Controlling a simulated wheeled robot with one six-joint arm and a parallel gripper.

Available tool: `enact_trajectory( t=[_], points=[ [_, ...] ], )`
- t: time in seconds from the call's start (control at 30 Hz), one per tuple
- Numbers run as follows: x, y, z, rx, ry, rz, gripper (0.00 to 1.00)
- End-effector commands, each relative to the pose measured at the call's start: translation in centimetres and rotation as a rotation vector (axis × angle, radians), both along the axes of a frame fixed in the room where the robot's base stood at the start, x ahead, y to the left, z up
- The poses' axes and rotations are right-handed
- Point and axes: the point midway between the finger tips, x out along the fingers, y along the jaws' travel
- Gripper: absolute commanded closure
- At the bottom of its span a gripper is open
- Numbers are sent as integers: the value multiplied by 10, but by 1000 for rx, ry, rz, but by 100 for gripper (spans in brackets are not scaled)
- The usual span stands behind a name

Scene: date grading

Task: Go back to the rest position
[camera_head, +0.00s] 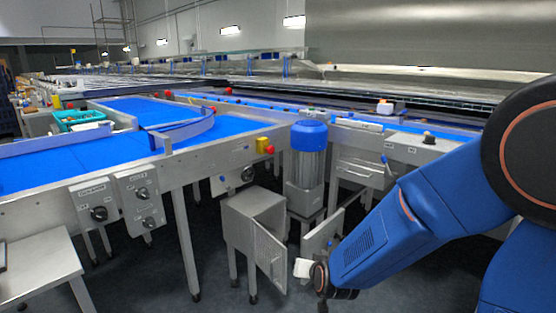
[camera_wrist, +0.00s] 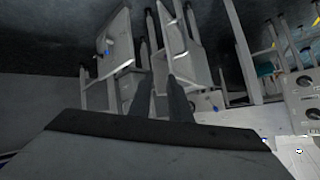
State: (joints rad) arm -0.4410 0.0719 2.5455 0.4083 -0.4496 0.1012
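My gripper shows in the wrist view (camera_wrist: 160,78) as two dark fingers with a narrow gap between them. Nothing shows between the fingers. In the head view my blue arm reaches in from the right, and its wrist end hangs low in front of a small grey cabinet (camera_head: 240,225) with its door open. The fingers cannot be made out there. In the wrist view, grey metal stands and legs lie beyond the fingertips, apart from them as far as I can tell.
Blue conveyor belts (camera_head: 70,163) on grey frames fill the left and middle. A blue-capped motor (camera_head: 308,165) stands behind the cabinet. A red-and-yellow stop button (camera_head: 264,146) and control boxes (camera_head: 138,200) sit on the frame. A grey table (camera_head: 38,268) stands front left. Dark floor is clear in front.

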Motion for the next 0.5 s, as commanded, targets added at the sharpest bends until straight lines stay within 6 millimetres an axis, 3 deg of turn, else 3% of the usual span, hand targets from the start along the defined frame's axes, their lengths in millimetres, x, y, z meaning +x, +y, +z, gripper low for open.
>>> enact_trajectory(
  t=[0.1, 0.5],
  points=[
    [-14, -17, 23, -2, 37, 19, 83],
    [-84, -75, 79, -58, 177, 83, 83]
  ],
)
